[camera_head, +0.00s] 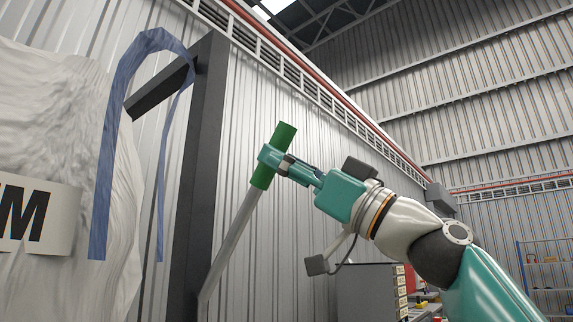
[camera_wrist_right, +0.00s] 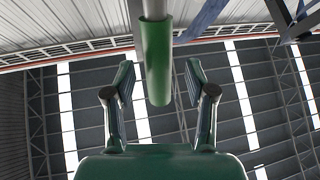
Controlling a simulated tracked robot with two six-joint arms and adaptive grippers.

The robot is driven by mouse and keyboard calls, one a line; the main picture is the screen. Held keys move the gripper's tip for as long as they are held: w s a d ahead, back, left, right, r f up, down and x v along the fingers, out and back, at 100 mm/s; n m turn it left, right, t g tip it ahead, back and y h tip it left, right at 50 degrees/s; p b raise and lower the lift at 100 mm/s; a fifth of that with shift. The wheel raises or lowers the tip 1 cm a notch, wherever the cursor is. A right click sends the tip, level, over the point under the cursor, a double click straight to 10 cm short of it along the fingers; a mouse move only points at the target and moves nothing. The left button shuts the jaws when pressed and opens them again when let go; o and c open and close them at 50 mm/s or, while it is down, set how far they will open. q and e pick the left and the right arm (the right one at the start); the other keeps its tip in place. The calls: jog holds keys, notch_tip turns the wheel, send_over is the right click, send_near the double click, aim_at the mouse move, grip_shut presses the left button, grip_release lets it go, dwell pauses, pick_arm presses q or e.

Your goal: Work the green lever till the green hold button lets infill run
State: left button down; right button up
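The green lever grip (camera_head: 285,135) tops a slanted grey metal rod (camera_head: 232,240), which rises to the right beside a dark post in the head view. My right gripper (camera_head: 272,160) is at the grip's middle, with a teal finger across its near side. In the right wrist view, the green grip (camera_wrist_right: 157,60) comes down between the two fingers of my right gripper (camera_wrist_right: 160,78). Gaps show on both sides of it, so the fingers are open and not closed on it. The green hold button is not in view. My left gripper is not in view.
A large white bulk bag (camera_head: 75,100) with a black-lettered label (camera_head: 38,212) hangs at the left, a blue strap (camera_head: 103,190) looped over the dark post's arm (camera_head: 160,90). A grey drawer cabinet (camera_head: 365,290) and shelving (camera_head: 548,270) stand at right. Corrugated wall lies behind the lever.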

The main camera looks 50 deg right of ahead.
jog(key=shift+w, duration=0.1)
jog(key=v, duration=0.7)
jog(key=shift+f, duration=0.2)
dwell(0.4)
jog(key=shift+s, duration=0.2)
